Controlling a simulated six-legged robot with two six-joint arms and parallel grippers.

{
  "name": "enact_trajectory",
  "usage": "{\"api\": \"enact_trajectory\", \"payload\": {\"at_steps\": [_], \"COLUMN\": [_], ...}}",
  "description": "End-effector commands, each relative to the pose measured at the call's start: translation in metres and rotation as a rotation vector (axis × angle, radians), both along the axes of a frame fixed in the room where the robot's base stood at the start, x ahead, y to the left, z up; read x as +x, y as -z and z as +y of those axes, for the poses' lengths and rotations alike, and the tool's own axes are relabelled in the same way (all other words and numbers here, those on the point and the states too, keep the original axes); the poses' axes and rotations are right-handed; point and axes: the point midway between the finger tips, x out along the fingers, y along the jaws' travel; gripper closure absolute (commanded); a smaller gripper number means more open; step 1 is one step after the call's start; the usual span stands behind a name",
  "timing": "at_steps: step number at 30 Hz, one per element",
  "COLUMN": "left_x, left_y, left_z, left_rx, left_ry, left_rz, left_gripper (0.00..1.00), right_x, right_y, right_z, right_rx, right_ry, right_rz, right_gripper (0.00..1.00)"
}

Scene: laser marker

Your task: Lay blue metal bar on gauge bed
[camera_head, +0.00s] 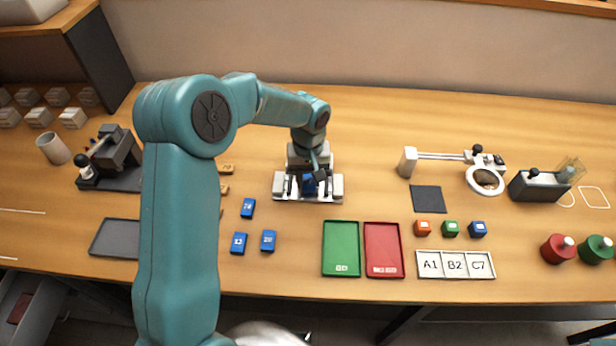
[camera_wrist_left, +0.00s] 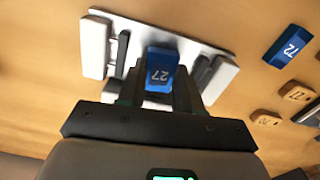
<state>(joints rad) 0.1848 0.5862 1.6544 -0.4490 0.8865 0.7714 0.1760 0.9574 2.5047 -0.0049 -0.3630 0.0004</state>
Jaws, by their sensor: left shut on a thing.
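The blue metal bar (camera_head: 309,184) is between the fingers of my left gripper (camera_head: 312,178), over the middle of the gauge bed (camera_head: 336,190). In the left wrist view the bar (camera_wrist_left: 162,68) shows the number 27 and sits between the fingertips of the left gripper (camera_wrist_left: 160,88), which is shut on it. Behind it the white plate of the gauge bed (camera_wrist_left: 98,48) has pale blocks at both ends. I cannot tell whether the bar touches the bed. My right gripper is not in view.
Several other blue bars (camera_head: 239,243) and brass-coloured bars (camera_head: 227,168) lie left of the bed. A green tray (camera_head: 341,250) and a red tray (camera_head: 383,252) lie in front. A magnifier (camera_head: 485,181) stands right, and a dark clamp device (camera_head: 110,158) left.

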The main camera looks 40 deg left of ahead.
Motion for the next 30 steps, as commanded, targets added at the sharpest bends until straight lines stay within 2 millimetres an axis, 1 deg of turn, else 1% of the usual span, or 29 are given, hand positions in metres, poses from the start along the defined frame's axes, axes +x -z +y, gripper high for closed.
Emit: {"api": "enact_trajectory", "payload": {"at_steps": [10,22,30], "left_x": [0.0001,0.0005,0.0005], "left_y": [0.0002,0.0073,0.0068], "left_z": [0.0001,0.0016,0.0018], "left_rx": [0.0,0.0,0.0], "left_ry": [0.0,-0.001,-0.001], "left_rz": [0.0,0.0,0.0], "left_gripper": [0.97,0.97,0.97], "right_x": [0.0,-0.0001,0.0], "right_y": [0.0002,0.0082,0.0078], "right_z": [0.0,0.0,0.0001], "right_rx": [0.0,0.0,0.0], "right_ry": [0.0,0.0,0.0], "right_rz": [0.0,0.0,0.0], "right_gripper": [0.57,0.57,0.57]}}
